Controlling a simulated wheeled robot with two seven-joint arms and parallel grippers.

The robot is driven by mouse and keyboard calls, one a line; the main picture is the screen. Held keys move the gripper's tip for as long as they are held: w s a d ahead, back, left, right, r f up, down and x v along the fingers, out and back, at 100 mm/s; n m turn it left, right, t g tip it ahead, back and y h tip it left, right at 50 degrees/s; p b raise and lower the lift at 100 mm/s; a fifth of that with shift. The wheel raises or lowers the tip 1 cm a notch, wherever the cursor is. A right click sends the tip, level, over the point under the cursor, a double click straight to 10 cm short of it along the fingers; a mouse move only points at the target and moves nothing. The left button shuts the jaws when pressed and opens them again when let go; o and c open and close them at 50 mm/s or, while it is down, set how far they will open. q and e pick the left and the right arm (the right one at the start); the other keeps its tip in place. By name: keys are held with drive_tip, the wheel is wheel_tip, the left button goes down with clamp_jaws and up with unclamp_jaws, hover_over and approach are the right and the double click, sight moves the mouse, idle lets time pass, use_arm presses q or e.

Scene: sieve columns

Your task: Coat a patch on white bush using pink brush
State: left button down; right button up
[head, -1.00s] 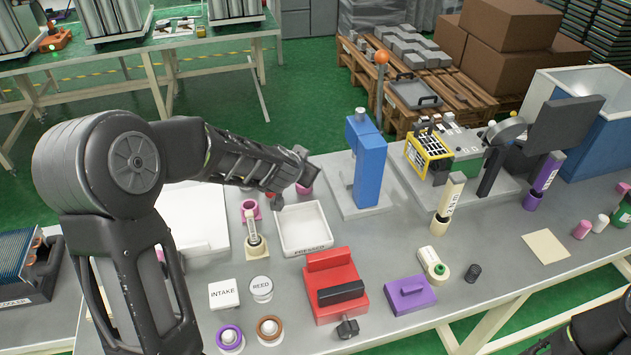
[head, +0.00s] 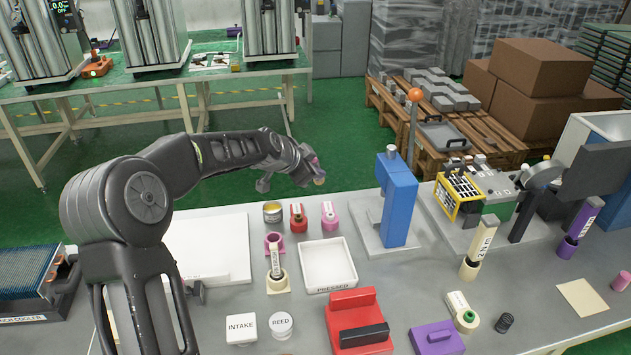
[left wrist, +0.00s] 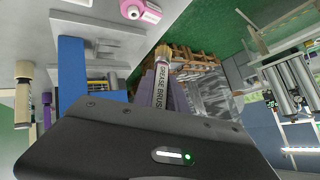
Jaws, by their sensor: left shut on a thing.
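My left gripper (head: 314,177) is shut on a brush, raised above the back edge of the table. In the left wrist view the brush (left wrist: 160,88) lies between the fingers, with a lettered label reading "GREASE BRUSH" and tan bristles pointing away. Its handle colour is mostly hidden there; a small pinkish bit shows at the gripper in the head view. A magenta holder (head: 275,241) on the table looks empty. A beige brush (head: 276,262) stands in a beige holder in front of it. I cannot make out a white bush. My right gripper is not in view.
An open tin (head: 272,212), a red bottle (head: 298,218) and a pink bottle (head: 330,218) stand at the back edge. A white tray (head: 328,288), blue post (head: 397,200) and red block (head: 358,320) are nearby. A pink cylinder (head: 626,283) is at far right.

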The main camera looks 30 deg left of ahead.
sight(317, 159)
use_arm(q)
drive_tip(key=r+m, duration=0.1)
drive_tip(key=r+m+h, duration=0.1)
drive_tip(key=r, duration=0.1)
drive_tip(key=shift+w+d+m+g+h, duration=0.1)
drive_tip(key=shift+d+m+g+h, duration=0.2)
drive_tip(key=shift+m, duration=0.1)
drive_tip(key=shift+s+d+f+m, duration=0.2)
drive_tip(key=shift+s+m, duration=0.15)
drive_tip(key=shift+s+d+f+m, duration=0.15)
drive_tip(key=shift+s+m, duration=0.2)
drive_tip(key=shift+d+m, duration=0.1)
drive_tip(key=shift+m, duration=0.2)
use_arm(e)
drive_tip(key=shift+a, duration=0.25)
use_arm(q)
drive_tip(key=shift+f, duration=0.15)
